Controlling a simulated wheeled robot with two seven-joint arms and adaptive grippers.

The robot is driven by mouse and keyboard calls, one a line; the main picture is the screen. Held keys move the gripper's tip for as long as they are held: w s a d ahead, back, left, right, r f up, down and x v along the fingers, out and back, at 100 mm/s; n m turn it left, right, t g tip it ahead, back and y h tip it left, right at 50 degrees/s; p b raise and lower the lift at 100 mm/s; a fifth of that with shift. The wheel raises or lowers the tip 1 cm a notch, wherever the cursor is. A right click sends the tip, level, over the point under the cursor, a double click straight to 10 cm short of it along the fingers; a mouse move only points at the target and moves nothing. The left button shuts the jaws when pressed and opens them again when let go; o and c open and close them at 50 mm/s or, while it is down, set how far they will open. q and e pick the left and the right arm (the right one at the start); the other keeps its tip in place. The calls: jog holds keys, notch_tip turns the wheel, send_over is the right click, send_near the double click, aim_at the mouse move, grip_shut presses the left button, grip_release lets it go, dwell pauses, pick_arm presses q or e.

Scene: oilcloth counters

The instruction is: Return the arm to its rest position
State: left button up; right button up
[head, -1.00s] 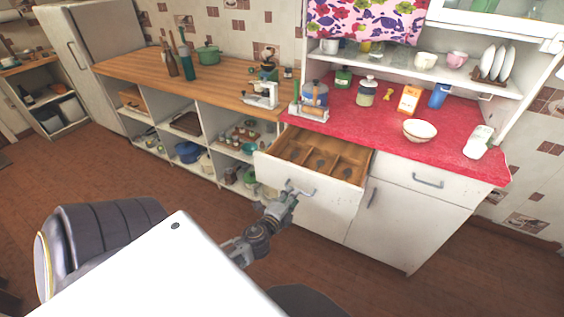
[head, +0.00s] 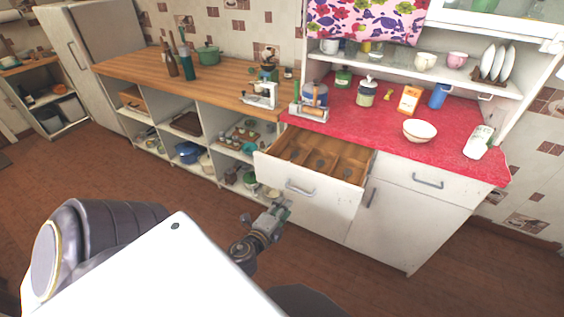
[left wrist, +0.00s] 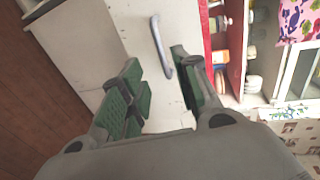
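My left gripper (head: 276,211) is in front of the open drawer (head: 310,197), below and left of its handle (head: 300,188). In the left wrist view the left gripper (left wrist: 158,105) has its green-padded fingers apart with nothing between them. The drawer handle (left wrist: 161,48) shows beyond the fingertips, apart from them. The drawer stands pulled out, with wooden compartments inside. My right gripper is not in view.
The red counter (head: 390,128) above holds a white bowl (head: 420,131), jars and an orange box (head: 409,99). A wooden counter (head: 135,71) with open shelves runs to the left. The floor (head: 190,215) before the drawer is clear.

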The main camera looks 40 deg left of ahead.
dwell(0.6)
pick_arm(q)
jog(key=s+d+f+n+g+h, duration=0.1)
jog(key=s+f+n+g, duration=0.15)
jog(key=f, duration=0.95)
jog(key=s+f+n+g, duration=0.15)
jog(key=s+f, duration=0.25)
jog(key=f, duration=0.8)
jog(key=s+d+f+n+g+h, duration=0.1)
jog(key=s+f+n+g, duration=0.15)
jog(key=f, duration=0.95)
jog(key=s+d+f+n+g+h, duration=0.1)
jog(key=s+f+n+g, duration=0.5)
jog(key=s+f, duration=1.3)
jog(key=s+d+g, duration=0.1)
jog(key=s, duration=0.3)
jog(key=shift+f, duration=0.35)
